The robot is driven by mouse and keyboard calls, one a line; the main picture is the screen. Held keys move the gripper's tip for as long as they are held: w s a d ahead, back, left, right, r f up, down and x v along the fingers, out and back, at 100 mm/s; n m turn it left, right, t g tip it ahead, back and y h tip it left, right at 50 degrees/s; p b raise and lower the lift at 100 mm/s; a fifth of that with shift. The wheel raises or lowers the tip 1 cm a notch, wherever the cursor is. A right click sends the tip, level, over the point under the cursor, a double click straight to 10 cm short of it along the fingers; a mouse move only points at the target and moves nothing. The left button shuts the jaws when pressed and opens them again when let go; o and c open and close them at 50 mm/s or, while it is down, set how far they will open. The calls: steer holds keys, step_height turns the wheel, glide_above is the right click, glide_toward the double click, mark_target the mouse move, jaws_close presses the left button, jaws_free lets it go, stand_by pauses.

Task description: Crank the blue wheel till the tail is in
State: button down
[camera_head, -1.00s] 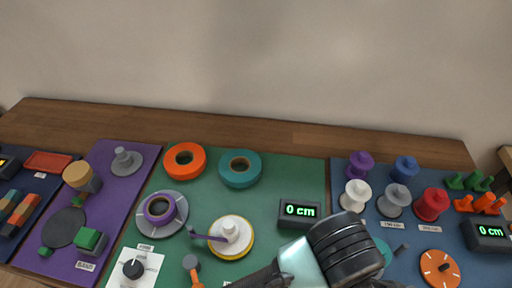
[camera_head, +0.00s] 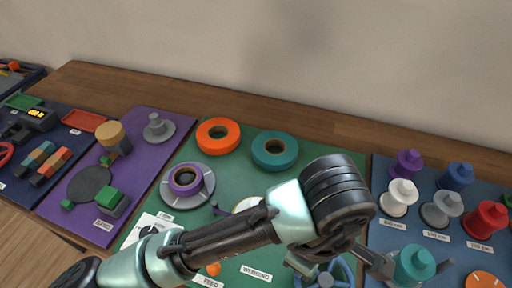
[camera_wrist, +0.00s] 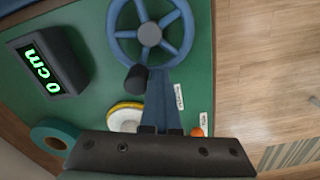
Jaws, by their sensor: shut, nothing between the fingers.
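The blue wheel (camera_wrist: 149,34) shows in the wrist view with spokes, a grey hub and a dark handle knob (camera_wrist: 136,78) on its near rim. A blue support lies below it. In the head view the wheel (camera_head: 325,277) is partly hidden behind my arm, at the bottom edge. My gripper (camera_wrist: 160,131) is shut and empty, apart from the wheel and knob in the wrist view. A white-and-yellow spool (camera_wrist: 124,116) stands beside it. The tail cannot be made out clearly.
A display (camera_wrist: 46,63) reads 0 cm. Orange (camera_head: 218,135) and teal (camera_head: 275,151) rolls stand at the back of the green mat. A teal spool (camera_head: 413,266) stands right of the wheel. More spools, including a red one (camera_head: 486,219), occupy the blue mat.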

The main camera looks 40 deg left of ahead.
steer(key=w+b, duration=0.1)
steer(key=w, duration=0.1)
steer(key=w+d+b, duration=0.1)
steer(key=w, duration=0.2)
steer(key=shift+w+d, duration=0.2)
steer(key=shift+w+d+b, duration=0.25)
steer(key=shift+d+b, duration=0.05)
steer(key=shift+d, duration=0.2)
steer(key=shift+w+d+b, duration=0.25)
steer(key=shift+d, duration=0.25)
steer(key=d+p, duration=0.3)
steer(key=shift+s+d+r+p, duration=0.2)
steer(key=shift+s+r+p, duration=0.05)
steer(key=shift+p, duration=0.15)
steer(key=s+d+p, duration=0.2)
steer(key=s, duration=0.1)
steer(key=shift+s+d, duration=0.1)
steer(key=shift+d, duration=0.25)
steer(key=s+a+p, duration=0.1)
steer(key=s+p, duration=0.1)
steer(key=s, duration=0.1)
steer(key=s+a+p, duration=0.1)
steer(key=s, duration=0.1)
steer(key=shift+s+a+f, duration=0.15)
steer(key=shift+a+f, duration=0.05)
steer(key=shift+a, duration=0.1)
steer(key=shift+s+a, duration=0.2)
steer(key=shift+a, duration=0.3)
